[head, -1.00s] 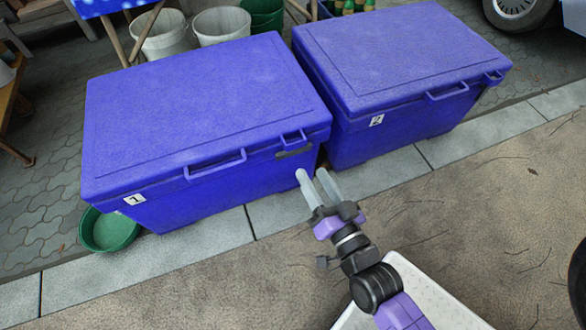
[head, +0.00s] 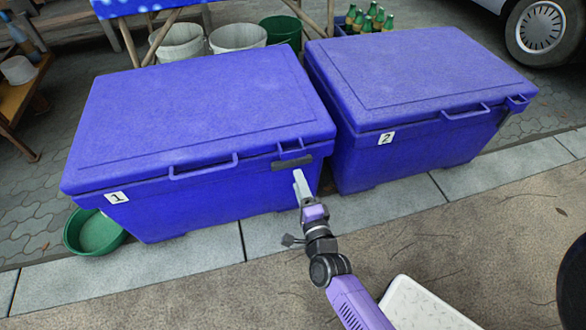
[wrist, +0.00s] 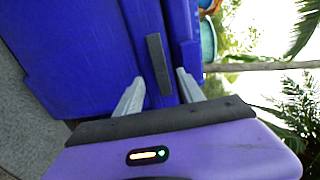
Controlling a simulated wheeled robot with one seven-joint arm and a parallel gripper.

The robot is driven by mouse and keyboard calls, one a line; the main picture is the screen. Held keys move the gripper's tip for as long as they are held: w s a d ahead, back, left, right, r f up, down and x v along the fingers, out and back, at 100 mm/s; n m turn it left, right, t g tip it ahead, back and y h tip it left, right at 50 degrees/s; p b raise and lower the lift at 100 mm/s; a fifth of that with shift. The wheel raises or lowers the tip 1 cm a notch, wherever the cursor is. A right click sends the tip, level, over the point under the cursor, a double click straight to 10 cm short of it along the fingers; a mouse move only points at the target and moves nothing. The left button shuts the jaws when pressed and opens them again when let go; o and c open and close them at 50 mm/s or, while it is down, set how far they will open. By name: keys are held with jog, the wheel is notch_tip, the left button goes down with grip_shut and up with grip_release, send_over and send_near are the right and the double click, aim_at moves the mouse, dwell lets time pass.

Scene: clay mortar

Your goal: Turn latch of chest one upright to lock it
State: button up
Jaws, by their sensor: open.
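Chest one (head: 190,178) is a blue cooler with its lid down and a "1" label (head: 117,197). Its latch (head: 292,162) is a dark grey bar near the right end of the front, lying about level, along the lid's edge. My gripper (head: 298,177) is open, with its pale fingers just in front of and below the latch. In the wrist view the latch (wrist: 157,62) shows between my two spread fingers, with a gap on each side. Whether either finger touches it, I cannot tell.
Chest two (head: 400,155), also blue and shut, stands close at the right, with a narrow gap between the chests. A green basin (head: 92,232) sits at chest one's left. White buckets (head: 238,38) stand behind.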

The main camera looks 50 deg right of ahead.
aim_at(292, 165)
jog(key=shift+b+x, duration=0.55)
jog(key=shift+x, duration=2.6)
grip_shut()
